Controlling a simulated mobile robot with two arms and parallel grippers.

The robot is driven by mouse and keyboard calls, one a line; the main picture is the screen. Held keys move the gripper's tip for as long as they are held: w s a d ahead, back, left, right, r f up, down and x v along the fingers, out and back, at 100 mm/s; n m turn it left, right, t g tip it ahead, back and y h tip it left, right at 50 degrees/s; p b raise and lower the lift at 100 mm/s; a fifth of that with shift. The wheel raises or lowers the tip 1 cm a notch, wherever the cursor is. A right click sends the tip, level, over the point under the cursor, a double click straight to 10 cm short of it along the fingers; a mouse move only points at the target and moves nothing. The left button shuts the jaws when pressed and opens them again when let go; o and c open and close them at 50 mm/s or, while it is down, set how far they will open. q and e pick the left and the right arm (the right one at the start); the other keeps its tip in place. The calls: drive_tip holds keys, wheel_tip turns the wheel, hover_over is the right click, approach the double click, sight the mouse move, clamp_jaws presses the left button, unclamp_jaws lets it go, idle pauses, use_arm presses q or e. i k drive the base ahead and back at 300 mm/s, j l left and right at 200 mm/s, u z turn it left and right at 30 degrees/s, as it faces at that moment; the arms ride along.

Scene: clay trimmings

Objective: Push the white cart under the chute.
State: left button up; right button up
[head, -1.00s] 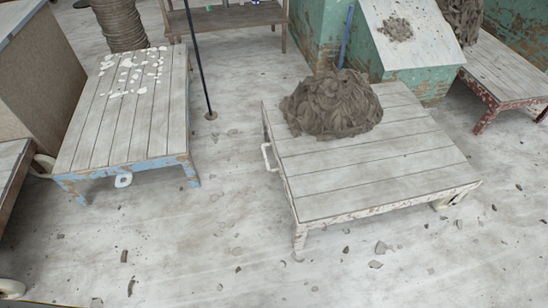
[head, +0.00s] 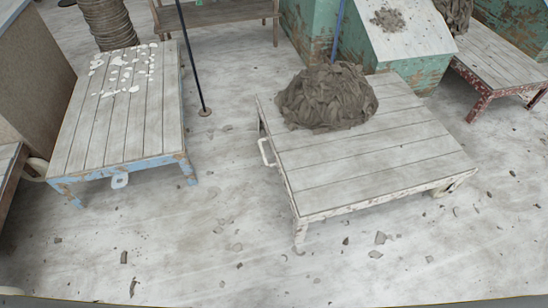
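The white cart (head: 375,160) is a low, plank-topped cart with chipped white legs and a white handle (head: 266,152) on its left side. A heap of grey-brown clay trimmings (head: 327,97) lies on its far left part. The chute (head: 405,30) is a pale sloping board on a green, worn housing (head: 420,73), just behind the cart. The heap lies in front of and to the left of the chute's lower edge, with floor between chute and cart partly hidden. Neither of my grippers shows in the head view.
A blue-legged cart (head: 125,120) with white scraps stands at the left. A dark pole (head: 190,60) on a small round base stands between the carts. A red-legged cart (head: 500,70) with more clay is at the back right. The near floor (head: 240,240) is open, with scattered crumbs.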

sight(338, 136)
drive_tip(key=i+j+z, duration=0.6)
drive_tip(key=i, duration=0.2)
